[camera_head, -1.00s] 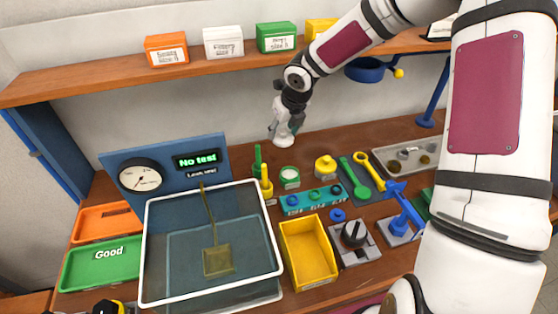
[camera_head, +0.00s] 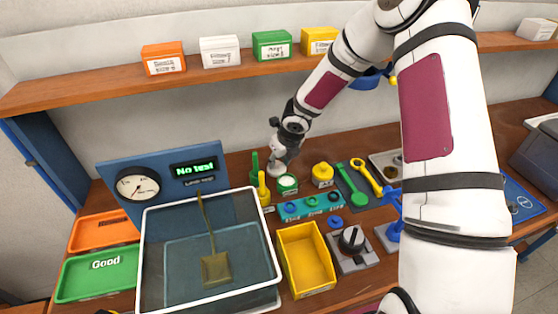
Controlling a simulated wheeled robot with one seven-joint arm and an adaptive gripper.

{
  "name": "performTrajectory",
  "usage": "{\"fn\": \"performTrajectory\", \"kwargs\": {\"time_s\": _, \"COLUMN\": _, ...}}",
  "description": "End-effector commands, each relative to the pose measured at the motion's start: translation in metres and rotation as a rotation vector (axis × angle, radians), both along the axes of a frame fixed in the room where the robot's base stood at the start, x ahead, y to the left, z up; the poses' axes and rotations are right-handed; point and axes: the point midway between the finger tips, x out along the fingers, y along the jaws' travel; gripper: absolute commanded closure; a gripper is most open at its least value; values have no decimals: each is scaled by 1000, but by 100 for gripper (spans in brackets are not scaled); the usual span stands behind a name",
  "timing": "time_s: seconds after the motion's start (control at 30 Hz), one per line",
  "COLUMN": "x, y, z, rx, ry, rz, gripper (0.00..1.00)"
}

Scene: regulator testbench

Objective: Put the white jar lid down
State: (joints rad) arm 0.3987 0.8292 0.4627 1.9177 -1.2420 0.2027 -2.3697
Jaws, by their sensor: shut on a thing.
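My gripper (camera_head: 277,162) is low over the back of the bench, near the foot of the wall. It is shut on the white jar lid (camera_head: 276,172), a small pale shape at its fingertips that is partly hidden and hard to make out. The lid is at or just above the bench top; I cannot tell whether it touches. A green jar (camera_head: 287,185) with a white top face stands just in front and to the right of the gripper. A yellow jar (camera_head: 322,175) stands further right.
Green and yellow upright tools (camera_head: 262,187) stand close left of the gripper. A teal strip with rings (camera_head: 309,206), a yellow bin (camera_head: 305,258) and a white-rimmed tank (camera_head: 150,262) lie in front. A shelf with boxes (camera_head: 110,86) runs above.

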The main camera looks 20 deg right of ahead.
Motion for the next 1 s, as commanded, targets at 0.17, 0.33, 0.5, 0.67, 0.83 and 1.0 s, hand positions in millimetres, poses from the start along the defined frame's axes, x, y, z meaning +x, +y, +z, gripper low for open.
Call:
{"fn": "performTrajectory", "kwargs": {"time_s": 0.17, "x": -2, "y": 2, "z": -4, "rx": 3, "ry": 6, "rz": 1, "gripper": 96}}
{"fn": "performTrajectory", "kwargs": {"time_s": 0.33, "x": -2, "y": 1, "z": -4, "rx": 3, "ry": 8, "rz": 0, "gripper": 30}}
{"fn": "performTrajectory", "kwargs": {"time_s": 0.5, "x": -2, "y": 1, "z": -3, "rx": 3, "ry": 6, "rz": 0, "gripper": 30}}
{"fn": "performTrajectory", "kwargs": {"time_s": 0.67, "x": -2, "y": 1, "z": -2, "rx": 2, "ry": 5, "rz": -1, "gripper": 30}}
{"fn": "performTrajectory", "kwargs": {"time_s": 0.83, "x": -7, "y": -2, "z": 12, "rx": 4, "ry": 3, "rz": -3, "gripper": 30}}
{"fn": "performTrajectory", "kwargs": {"time_s": 1.0, "x": -19, "y": -6, "z": 44, "rx": 2, "ry": 2, "rz": -4, "gripper": 30}}
